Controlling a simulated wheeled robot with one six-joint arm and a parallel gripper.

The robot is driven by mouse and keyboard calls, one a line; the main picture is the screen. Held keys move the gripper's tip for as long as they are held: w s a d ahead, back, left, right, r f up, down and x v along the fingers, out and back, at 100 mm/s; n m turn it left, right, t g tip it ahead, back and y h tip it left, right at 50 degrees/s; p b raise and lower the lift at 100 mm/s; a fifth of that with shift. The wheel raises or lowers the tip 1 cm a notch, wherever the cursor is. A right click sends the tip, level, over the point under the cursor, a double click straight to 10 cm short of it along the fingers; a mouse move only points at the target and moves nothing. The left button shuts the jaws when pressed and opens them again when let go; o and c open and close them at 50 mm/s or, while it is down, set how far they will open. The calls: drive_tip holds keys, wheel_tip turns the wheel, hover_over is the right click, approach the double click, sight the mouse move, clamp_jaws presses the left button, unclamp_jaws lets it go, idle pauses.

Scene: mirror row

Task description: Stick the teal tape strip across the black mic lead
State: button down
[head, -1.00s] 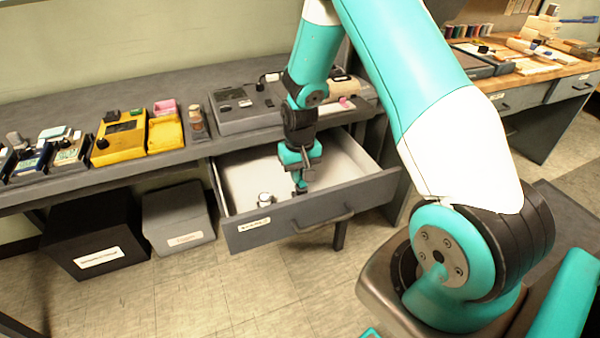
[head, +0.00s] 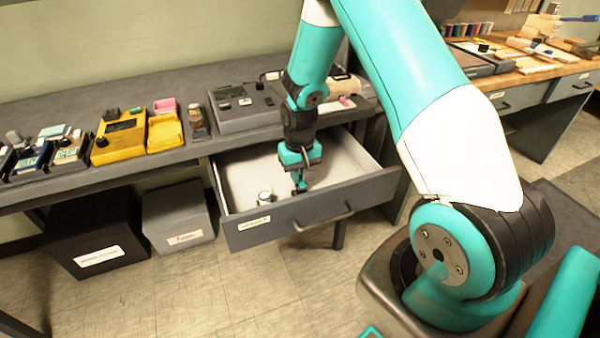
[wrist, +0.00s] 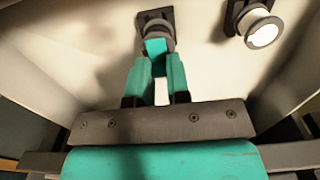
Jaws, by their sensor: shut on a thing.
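My gripper (head: 299,189) reaches down into the open drawer (head: 345,203). In the wrist view its two teal fingers (wrist: 158,65) are closed on a small teal piece, which looks like the teal tape strip (wrist: 156,46). The strip lies against a grey round holder on a dark square base (wrist: 154,17), and I cannot tell whether it is still attached there. The strip cannot be made out in the head view. A dark cable (head: 262,76) at the back of the grey mixer may be the black mic lead, but I cannot tell.
A white-topped roll on a dark base (wrist: 262,30) stands beside the holder; it also shows in the drawer in the head view (head: 264,198). The grey mixer (head: 243,107) and yellow devices (head: 119,138) stand on the bench above. Boxes (head: 178,217) sit below.

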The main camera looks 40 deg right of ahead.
drive_tip(key=shift+f, duration=0.35)
idle(0.5)
drive_tip(key=c, duration=1)
unclamp_jaws()
drive_tip(key=shift+r, duration=0.1)
wheel_tip(320, 180, up, 17)
drive_tip(key=p, duration=0.1)
drive_tip(key=shift+r, duration=0.15)
